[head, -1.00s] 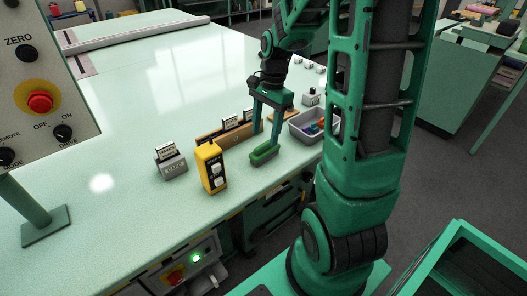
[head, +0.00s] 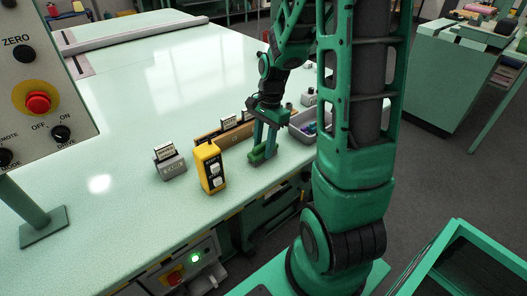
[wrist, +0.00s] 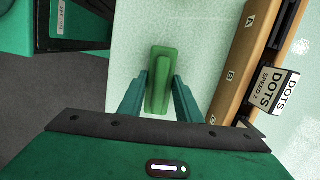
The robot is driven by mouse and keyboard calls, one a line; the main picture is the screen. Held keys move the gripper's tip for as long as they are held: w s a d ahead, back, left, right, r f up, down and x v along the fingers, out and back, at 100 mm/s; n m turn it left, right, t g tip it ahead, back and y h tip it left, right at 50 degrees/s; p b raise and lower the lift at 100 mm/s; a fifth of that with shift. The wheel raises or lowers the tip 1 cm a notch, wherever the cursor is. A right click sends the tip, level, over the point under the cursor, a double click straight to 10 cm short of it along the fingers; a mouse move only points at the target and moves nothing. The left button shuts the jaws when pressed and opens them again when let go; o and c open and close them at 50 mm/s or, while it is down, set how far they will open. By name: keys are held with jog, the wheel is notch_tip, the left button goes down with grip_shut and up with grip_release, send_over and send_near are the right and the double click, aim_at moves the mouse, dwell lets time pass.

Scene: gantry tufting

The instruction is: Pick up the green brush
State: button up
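The green brush (head: 256,155) lies on the pale green table (head: 130,120), near its front edge. In the wrist view the brush (wrist: 160,78) shows as a long green block running away from me. My gripper (head: 263,145) is above the brush and points down. In the wrist view the two fingers of my gripper (wrist: 160,82) stand one on each side of the brush's near part, with a narrow gap on both sides. The gripper looks open and not closed on it. In the head view the fingers partly hide the brush.
A wooden card rack (head: 228,131) stands close beside the brush; its wooden side (wrist: 240,62) is near my right finger in the wrist view. A yellow control box (head: 209,168), a grey card holder (head: 170,164) and a grey bin (head: 300,128) are nearby. The table's left middle is clear.

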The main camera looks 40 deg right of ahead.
aim_at(263, 143)
notch_tip(263, 143, up, 10)
jog(key=shift+r, duration=0.1)
dwell(0.6)
jog(key=shift+o, duration=1.2)
jog(key=shift+c, duration=0.3)
